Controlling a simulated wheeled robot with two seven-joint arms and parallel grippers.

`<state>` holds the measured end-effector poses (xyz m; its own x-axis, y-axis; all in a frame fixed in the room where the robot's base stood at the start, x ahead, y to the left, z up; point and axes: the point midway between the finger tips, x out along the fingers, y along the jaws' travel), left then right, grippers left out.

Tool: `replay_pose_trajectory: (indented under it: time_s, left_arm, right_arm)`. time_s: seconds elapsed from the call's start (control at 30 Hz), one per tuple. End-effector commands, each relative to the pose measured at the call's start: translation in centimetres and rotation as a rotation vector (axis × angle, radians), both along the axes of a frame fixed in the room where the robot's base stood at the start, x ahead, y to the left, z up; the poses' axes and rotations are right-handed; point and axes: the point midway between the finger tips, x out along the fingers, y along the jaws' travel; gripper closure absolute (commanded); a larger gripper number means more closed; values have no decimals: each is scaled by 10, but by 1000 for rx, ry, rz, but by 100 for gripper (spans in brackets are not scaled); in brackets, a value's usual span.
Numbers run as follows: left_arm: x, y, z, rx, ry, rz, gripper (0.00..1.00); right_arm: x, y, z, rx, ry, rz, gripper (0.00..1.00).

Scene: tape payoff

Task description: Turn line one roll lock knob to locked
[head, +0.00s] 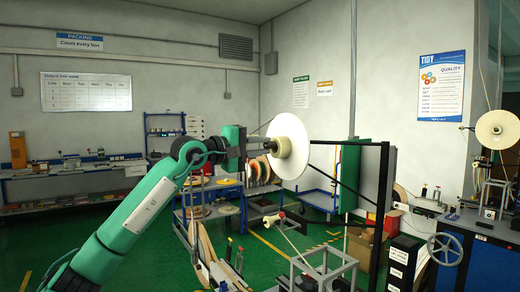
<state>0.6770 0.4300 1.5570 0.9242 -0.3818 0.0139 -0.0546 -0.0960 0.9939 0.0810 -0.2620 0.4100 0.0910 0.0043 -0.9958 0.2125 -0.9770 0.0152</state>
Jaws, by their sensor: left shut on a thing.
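A large white disc (295,140) stands upright near the middle of the head view, facing left. A small cream knob (281,147) with a reddish mark sits at its centre. My left arm comes in from the lower left, and its gripper (268,146) reaches right to the knob. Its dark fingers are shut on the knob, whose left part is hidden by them. I cannot read the knob's locked or unlocked position. My right gripper is not in view.
A black frame (384,195) stands right of the disc. A grey metal frame (325,268) and a handwheel (445,248) are at the lower right. Another white roll (497,129) is at the far right. A shelf with several rolls is behind my arm. Green floor is open at left.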

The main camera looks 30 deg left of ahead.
Motion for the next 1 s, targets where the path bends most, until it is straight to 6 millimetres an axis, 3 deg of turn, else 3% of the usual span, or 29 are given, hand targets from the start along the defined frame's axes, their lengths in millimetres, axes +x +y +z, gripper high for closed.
replay_pose_trajectory:
  time_s: [0.67,0.7,0.8,1.0]
  left_arm:
    - [0,-1,-2,59,-21,-1,100]
    - [0,-1,-2,59,-20,-1,77]
    - [0,-1,-2,59,-21,-1,60]
    - [0,0,-1,58,-22,-1,60]
  right_arm:
    - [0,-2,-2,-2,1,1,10]
    - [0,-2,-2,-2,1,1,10]
    - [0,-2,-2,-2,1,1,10]
    - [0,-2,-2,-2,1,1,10]
